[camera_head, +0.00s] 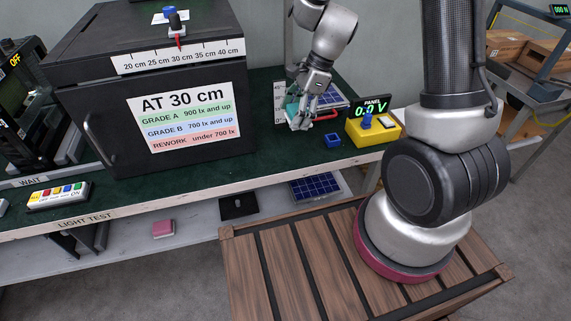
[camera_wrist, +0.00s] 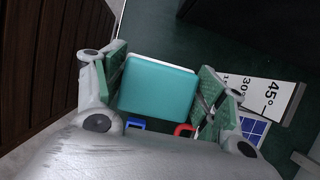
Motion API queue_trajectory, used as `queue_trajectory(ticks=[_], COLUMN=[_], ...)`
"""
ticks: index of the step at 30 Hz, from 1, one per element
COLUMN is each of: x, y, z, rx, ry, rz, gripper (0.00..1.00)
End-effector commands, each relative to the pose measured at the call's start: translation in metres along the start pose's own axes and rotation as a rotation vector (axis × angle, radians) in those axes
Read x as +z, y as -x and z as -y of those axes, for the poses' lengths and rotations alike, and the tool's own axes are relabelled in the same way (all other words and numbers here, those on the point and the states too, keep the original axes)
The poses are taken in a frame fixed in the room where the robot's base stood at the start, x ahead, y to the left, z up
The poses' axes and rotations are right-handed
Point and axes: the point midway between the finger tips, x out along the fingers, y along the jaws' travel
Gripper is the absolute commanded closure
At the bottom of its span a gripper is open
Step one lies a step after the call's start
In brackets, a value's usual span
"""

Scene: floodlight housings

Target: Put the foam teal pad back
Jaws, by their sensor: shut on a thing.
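The foam teal pad (camera_wrist: 157,86) sits between the green-padded fingers of my gripper (camera_wrist: 160,80) in the wrist view. The fingers press on its two sides, so my gripper is shut on it. In the head view my gripper (camera_head: 300,115) points down over the right part of the green bench top, and only a sliver of the teal pad (camera_head: 291,104) shows beside the fingers. I cannot tell whether the pad touches the bench.
The angle board (camera_wrist: 268,98) and a blue solar panel (camera_wrist: 253,130) are close on the right. A small blue block (camera_head: 333,140) and the yellow meter box (camera_head: 385,131) stand nearby. The black test box (camera_head: 110,115) is left. A pink block (camera_head: 163,229) lies on the lower shelf.

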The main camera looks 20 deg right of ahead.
Motion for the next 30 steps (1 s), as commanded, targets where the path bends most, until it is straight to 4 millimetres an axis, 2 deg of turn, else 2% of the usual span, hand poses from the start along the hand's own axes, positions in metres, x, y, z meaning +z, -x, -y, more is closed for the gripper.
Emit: queue_trajectory(ticks=[9,14,19,22,30], x=[-0.018,-0.024,-0.035,-0.038,-0.038], y=[-0.048,-0.063,-0.087,-0.094,-0.095], z=[-0.003,-0.003,-0.003,-0.003,-0.003], rx=[0.003,0.003,0.003,0.001,0.001], ry=[-0.005,-0.004,-0.005,-0.003,-0.001], rz=[-0.001,-0.001,-0.001,-0.001,-0.001], gripper=[0.52,0.52,0.52,0.52,0.52])
